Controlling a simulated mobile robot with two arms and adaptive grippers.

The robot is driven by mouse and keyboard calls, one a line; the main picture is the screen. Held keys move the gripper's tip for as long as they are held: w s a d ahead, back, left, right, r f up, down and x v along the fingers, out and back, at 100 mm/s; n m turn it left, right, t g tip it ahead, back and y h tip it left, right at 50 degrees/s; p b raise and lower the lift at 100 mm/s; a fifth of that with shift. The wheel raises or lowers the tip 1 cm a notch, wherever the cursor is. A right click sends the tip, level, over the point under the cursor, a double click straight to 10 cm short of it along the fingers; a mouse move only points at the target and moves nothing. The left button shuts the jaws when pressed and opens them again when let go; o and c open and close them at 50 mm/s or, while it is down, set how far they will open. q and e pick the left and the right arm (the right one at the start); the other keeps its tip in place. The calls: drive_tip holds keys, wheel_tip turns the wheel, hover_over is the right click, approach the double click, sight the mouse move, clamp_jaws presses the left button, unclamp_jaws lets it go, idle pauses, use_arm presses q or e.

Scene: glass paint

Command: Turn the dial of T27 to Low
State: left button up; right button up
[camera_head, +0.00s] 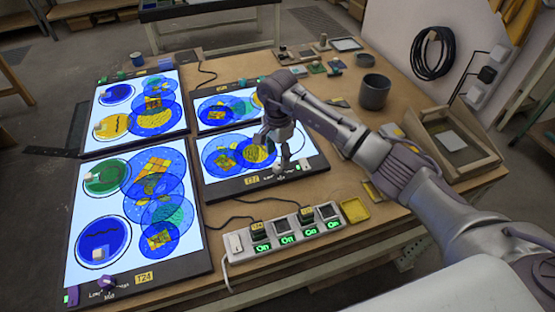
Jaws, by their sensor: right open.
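My right gripper (284,162) is open, pointing down over the lower edge of the near right-hand light panel (213,190). That panel has a small yellow label (252,181) that I cannot read surely; it may be T27. Its dial appears to be at the lower edge beside the fingertips, with small lettering around it, but the gripper partly covers it, so I cannot tell its setting or whether the fingers touch it. The large near left panel is labelled T24 (145,277) and has a purple dial (107,282). My left gripper is not in view.
A white power strip (236,243) with several lit green "On" signs lies in front of the panel. A yellow tray (355,210) is right of it. A dark grey cup (374,92) and a wooden tray (480,155) stand at right. Cables run across the table.

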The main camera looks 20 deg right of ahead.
sight(277, 165)
drive_tip(key=shift+f+p, duration=0.35)
drive_tip(key=shift+f, duration=1.9)
clamp_jaws()
